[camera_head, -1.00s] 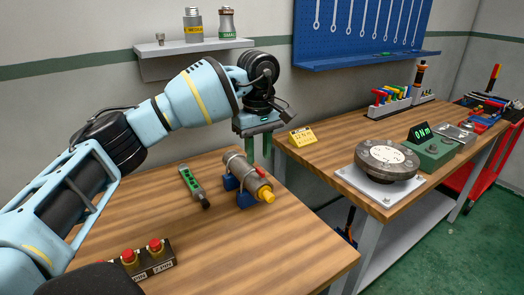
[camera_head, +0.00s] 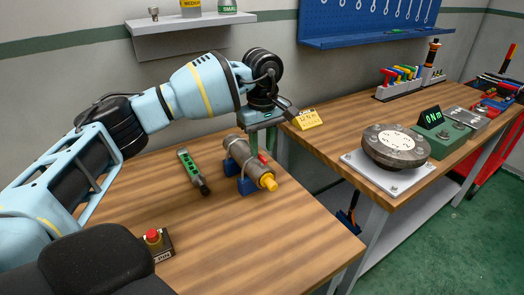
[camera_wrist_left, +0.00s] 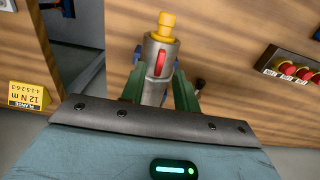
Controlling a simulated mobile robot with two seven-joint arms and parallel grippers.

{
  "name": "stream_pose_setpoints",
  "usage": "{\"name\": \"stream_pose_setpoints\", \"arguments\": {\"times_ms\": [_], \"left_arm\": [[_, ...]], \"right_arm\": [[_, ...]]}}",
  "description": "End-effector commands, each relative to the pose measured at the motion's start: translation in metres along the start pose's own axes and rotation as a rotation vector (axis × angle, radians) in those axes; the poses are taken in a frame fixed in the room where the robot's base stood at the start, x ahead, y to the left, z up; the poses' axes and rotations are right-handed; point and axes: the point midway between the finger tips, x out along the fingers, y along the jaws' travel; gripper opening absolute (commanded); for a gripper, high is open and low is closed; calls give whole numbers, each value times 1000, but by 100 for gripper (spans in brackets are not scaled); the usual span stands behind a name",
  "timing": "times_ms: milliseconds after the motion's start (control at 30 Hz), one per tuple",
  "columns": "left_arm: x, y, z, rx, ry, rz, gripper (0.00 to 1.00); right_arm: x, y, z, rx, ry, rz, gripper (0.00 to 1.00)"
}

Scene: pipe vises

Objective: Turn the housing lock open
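The housing (camera_head: 239,152) is a grey-brown cylinder lying in blue holders (camera_head: 248,186) on the near wooden bench. Its yellow end (camera_head: 267,182) faces the front right, and a red lock lever (camera_head: 262,158) sits on its side. In the left wrist view the red lever (camera_wrist_left: 160,63) lies along the cylinder, below the yellow knob (camera_wrist_left: 166,25). My left gripper (camera_head: 264,143) points down over the housing. Its green fingers (camera_wrist_left: 159,88) are apart, one on each side of the cylinder in the wrist view. Contact cannot be told. My right gripper is not in view.
A green-and-black handheld device (camera_head: 193,170) lies left of the housing. A red button box (camera_head: 155,242) is at the front. A yellow card (camera_head: 308,119) stands on the right bench, with a round flange (camera_head: 395,142) and a green torque display (camera_head: 440,138).

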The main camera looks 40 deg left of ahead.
Motion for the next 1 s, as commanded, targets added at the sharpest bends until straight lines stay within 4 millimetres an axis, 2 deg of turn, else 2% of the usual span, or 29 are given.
{"name": "stream_pose_setpoints", "arguments": {"times_ms": [200, 533, 567, 800, 1000], "left_arm": [[21, 0, 0, 0, 1, 0, 31], [26, 0, 0, 0, 1, 1, 31], [26, 0, 0, 0, 1, 1, 30], [25, 0, 0, 0, 1, 1, 0], [25, 0, 0, -2, 1, 1, 0]], "right_arm": [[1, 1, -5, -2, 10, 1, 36], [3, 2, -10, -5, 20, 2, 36], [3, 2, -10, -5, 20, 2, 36], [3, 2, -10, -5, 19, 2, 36], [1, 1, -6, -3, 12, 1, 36]]}}
